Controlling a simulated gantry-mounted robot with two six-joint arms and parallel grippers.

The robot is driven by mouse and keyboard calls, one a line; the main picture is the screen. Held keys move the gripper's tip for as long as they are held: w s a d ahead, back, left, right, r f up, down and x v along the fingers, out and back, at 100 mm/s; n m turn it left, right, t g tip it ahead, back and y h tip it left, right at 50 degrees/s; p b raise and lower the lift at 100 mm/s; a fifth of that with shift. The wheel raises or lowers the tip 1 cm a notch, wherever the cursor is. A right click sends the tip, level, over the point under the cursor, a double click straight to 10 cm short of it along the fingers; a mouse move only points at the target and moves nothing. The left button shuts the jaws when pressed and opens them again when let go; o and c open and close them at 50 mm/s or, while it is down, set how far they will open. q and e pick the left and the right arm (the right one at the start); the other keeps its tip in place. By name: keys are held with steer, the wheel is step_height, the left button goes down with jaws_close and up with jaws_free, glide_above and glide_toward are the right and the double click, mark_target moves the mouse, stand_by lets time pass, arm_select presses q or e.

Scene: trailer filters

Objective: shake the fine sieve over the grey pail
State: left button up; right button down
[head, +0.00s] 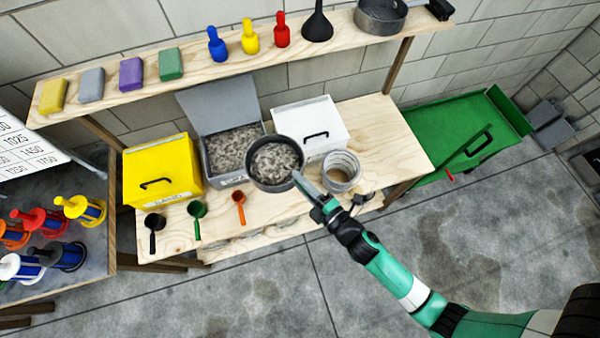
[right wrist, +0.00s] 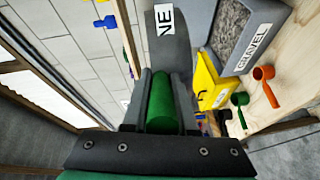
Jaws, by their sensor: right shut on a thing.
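The fine sieve (head: 272,188) is a dark round pan heaped with grey gravel-like material. In the head view it is left of the grey pail, in front of the gravel bin. My right gripper (head: 318,203) is shut on its handle; the right wrist view shows the green grip (right wrist: 160,103) between the fingers and a label ending in "NE" on the sieve wall (right wrist: 184,30). The grey pail (head: 343,158) stands on the bench just right of the sieve, partly beside my gripper; its inside looks brownish. My left gripper is not in view.
The open grey gravel bin (head: 207,105) stands behind the sieve, between a yellow bin (head: 165,170) and a white lidded bin (head: 308,118). Black, green and orange scoops (head: 239,197) lie along the front edge. The bench right of the pail (head: 395,140) is clear.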

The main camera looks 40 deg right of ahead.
steer(key=shift+r, duration=0.1)
steer(key=s+d+f+m+g+h+b, duration=0.1)
steer(key=s+d+f+m+h+b, duration=0.2)
steer(key=d+f+b, duration=0.5)
steer(key=s+d+f+m+g+h+b, duration=0.1)
steer(key=s+d+f+m+h+b, duration=0.2)
steer(key=d+f+b, duration=0.6)
steer(key=s+d+h+b, duration=0.1)
steer(key=d+h, duration=0.1)
steer(key=shift+f+h, duration=0.2)
steer(key=shift+h, duration=0.1)
steer(key=shift+w+d, duration=0.1)
